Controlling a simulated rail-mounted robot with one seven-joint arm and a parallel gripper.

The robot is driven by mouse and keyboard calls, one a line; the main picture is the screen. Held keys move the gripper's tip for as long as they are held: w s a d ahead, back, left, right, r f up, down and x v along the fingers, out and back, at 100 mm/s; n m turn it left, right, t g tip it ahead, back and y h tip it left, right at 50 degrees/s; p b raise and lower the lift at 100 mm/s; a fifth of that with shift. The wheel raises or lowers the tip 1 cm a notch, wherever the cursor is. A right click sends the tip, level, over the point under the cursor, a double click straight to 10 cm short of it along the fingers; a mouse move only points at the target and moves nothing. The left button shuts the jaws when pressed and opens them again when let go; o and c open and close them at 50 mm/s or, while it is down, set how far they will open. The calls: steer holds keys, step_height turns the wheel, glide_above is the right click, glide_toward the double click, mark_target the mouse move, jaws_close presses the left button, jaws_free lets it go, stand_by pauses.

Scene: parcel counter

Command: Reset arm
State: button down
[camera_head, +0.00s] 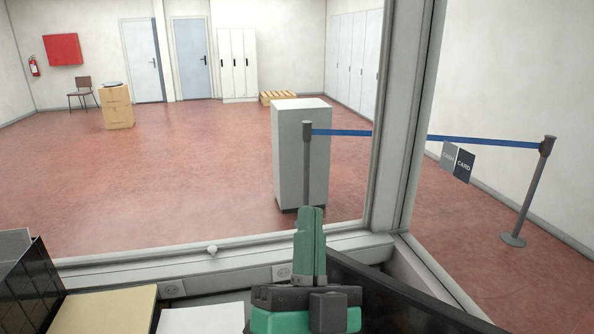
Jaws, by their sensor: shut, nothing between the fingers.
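My gripper (311,216) stands at the bottom middle of the head view. Its two green fingers point up and are pressed together, with nothing between them. The dark wrist body (305,297) sits below, over the counter area. Part of my arm below it is cut off by the frame edge.
A window frame post (400,130) rises just right of my gripper, and its sill (190,252) runs behind. A yellowish pad (103,311), a white sheet (202,318) and a black tray (32,288) lie at lower left. A grey pedestal (301,155) stands beyond the window.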

steer(key=s+a+r+n+g+y+p, duration=0.1)
steer(key=s+r+n+g+p, duration=0.1)
steer(key=s+r+n, duration=0.8)
step_height(320, 180, up, 30)
steer(key=s+m+p, duration=0.1)
steer(key=m+p, duration=0.1)
steer(key=p, duration=2.9)
steer(key=shift+s+a+r+m+y, duration=0.2)
steer(key=shift+a+m+y, duration=0.1)
steer(key=shift+a+y, duration=0.1)
steer(key=shift+s, duration=0.1)
